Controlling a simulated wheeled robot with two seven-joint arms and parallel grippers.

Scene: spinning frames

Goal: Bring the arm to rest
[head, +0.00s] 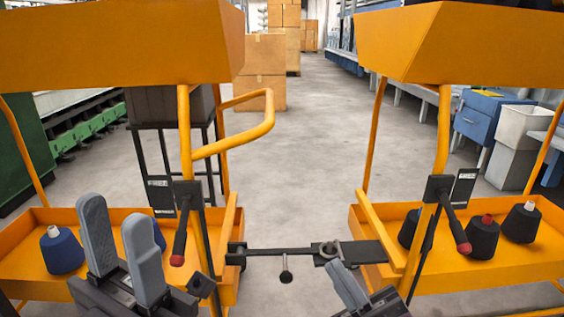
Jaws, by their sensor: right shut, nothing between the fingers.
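My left gripper (115,210) is at the lower left, its two grey fingers pointing up with a gap between them. It is open and empty, in front of the left orange cart's tray (22,262). My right gripper (338,268) is at the bottom, right of centre. Its fingers are shut with nothing between them.
The right orange cart's tray (530,262) holds dark yarn cones (483,239). A blue cone (61,252) sits in the left tray. Red-tipped levers (179,245) (457,232) hang from the cart posts. The grey floor between the carts is clear towards stacked cardboard boxes (262,57).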

